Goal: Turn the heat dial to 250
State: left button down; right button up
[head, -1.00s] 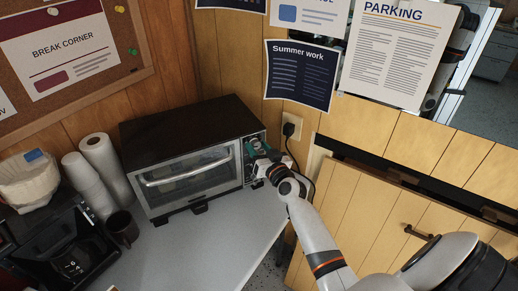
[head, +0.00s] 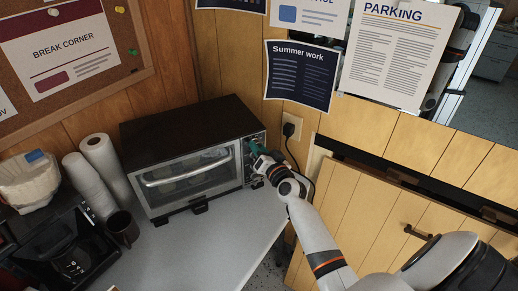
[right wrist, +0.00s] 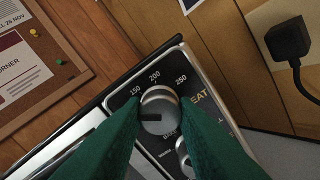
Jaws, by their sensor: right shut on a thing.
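The heat dial (right wrist: 160,108) is a round silver knob on the dark control panel of the toaster oven (head: 180,115). The numbers 150, 200 and 250 arc above it in the right wrist view. A dark pointer bar on its face points to the left in that view, on the 150 side and away from 250. My right gripper (head: 256,146) is at the oven's right-hand panel. Its green fingers (right wrist: 160,118) are shut on the dial, one on each side, and hide part of the scale. My left gripper is not in view.
A second knob (right wrist: 185,158) sits just below the heat dial, partly hidden by a finger. A black plug (head: 289,129) and its cord are right of the oven. A coffee maker (head: 65,245), a dark mug (head: 122,228) and stacked cups stand left. The counter front (head: 215,245) is clear.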

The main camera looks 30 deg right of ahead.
jog(key=shift+r+m+p, duration=0.1)
jog(key=shift+m+p, duration=2)
jog(key=shift+m, duration=10.7)
jog(key=o, duration=1)
jog(key=s, duration=0.4)
jog(key=s+a, duration=0.1)
jog(key=s, duration=0.7)
jog(key=shift+a+b, duration=0.15)
jog(key=shift+b, duration=0.25)
